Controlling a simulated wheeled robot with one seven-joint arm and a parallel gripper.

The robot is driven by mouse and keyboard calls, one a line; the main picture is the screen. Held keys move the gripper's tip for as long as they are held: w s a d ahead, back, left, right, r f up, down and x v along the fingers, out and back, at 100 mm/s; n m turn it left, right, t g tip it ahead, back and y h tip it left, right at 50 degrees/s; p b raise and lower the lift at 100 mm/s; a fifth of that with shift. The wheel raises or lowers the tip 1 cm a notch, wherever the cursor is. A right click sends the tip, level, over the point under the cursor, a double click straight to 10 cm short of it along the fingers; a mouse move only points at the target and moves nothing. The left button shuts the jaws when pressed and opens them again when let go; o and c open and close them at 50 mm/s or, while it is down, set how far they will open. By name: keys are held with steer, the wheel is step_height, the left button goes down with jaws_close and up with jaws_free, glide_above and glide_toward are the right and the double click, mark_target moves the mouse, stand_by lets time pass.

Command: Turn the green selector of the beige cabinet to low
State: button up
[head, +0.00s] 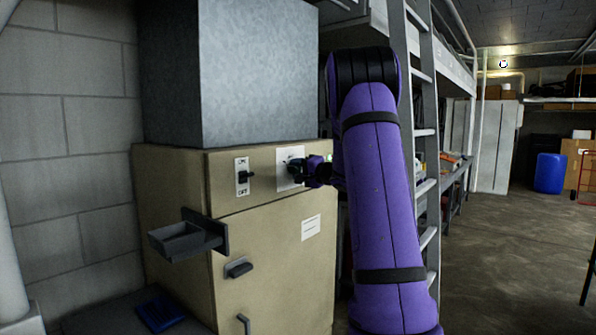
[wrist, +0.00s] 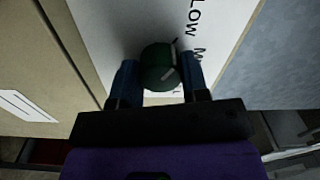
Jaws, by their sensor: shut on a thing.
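The beige cabinet (head: 180,195) stands at left centre in the head view. The green selector (wrist: 158,66) is a round dark green knob on a white label plate (wrist: 105,25), which also shows in the head view (head: 284,182). The plate reads "LOW" and part of a word starting with "M", sideways in the wrist view. A pale mark shows on the knob; which word it points to I cannot tell. My gripper (wrist: 158,82) is shut on the knob, one finger on each side. In the head view my gripper (head: 298,170) hides most of the knob.
A black ON/OFF switch (head: 244,177) sits left of the plate. A grey tray (head: 180,240) juts from the cabinet's left front. Dark handles (head: 238,268) are lower on the front. A ladder (head: 424,130) stands behind my arm. Floor at right (head: 500,250) is clear.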

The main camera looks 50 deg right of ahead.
steer(key=shift+f, duration=0.1)
stand_by(0.3)
steer(key=o, duration=0.9)
steer(key=s, duration=0.7)
steer(key=s+d, duration=0.1)
steer(key=s, duration=0.2)
steer(key=shift+s, duration=0.4)
steer(key=shift+a, duration=0.15)
